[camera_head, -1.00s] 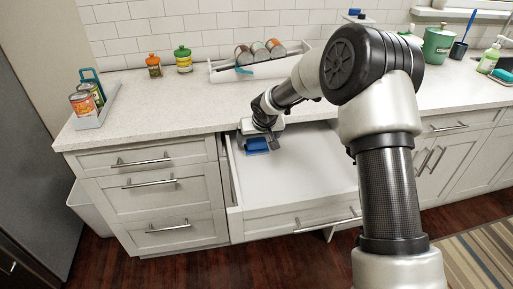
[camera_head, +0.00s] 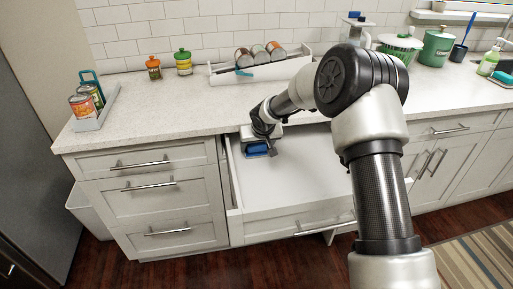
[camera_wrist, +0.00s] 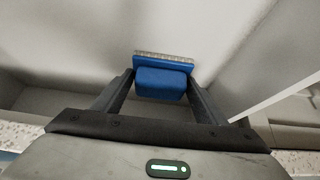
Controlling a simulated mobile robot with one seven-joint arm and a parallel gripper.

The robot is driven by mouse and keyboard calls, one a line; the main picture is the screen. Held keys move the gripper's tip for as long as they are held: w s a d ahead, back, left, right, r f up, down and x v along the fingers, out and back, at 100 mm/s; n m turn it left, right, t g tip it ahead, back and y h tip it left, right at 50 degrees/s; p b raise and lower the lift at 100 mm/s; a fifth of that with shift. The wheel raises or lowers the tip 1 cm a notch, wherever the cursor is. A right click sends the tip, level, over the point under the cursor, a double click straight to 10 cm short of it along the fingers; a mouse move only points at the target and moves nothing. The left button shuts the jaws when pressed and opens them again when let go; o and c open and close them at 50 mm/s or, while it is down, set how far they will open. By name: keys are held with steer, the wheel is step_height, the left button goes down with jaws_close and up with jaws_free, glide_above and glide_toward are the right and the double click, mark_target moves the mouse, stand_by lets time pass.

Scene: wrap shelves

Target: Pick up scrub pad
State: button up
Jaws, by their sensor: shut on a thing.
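The blue scrub pad (camera_wrist: 162,82) has a grey bristly far edge and shows between the two fingers in the wrist view. In the head view the scrub pad (camera_head: 257,149) is low in the open drawer (camera_head: 310,165), near its back left corner. My gripper (camera_wrist: 160,85) is shut on the pad, one finger on each side. In the head view my gripper (camera_head: 259,147) reaches down into the drawer from above. Whether the pad touches the drawer floor cannot be told.
The drawer's left wall and the counter edge are close to my gripper. On the counter stand a rack with several cans (camera_head: 258,66), two jars (camera_head: 183,62) and a can caddy (camera_head: 90,105). The drawer's middle and right look empty.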

steer(key=shift+r, duration=0.15)
steer(key=shift+r, duration=0.6)
steer(key=s, duration=0.2)
steer(key=s+d, duration=0.1)
steer(key=s, duration=0.2)
steer(key=s+d, duration=0.1)
steer(key=s, duration=0.1)
steer(key=shift+s+f, duration=0.15)
steer(key=shift+s, duration=0.15)
step_height(320, 180, up, 14)
steer(key=p, duration=0.3)
steer(key=shift+p, duration=0.4)
steer(key=shift+d+f, duration=0.1)
steer(key=shift+o, duration=1.2)
steer(key=shift+c, duration=0.6)
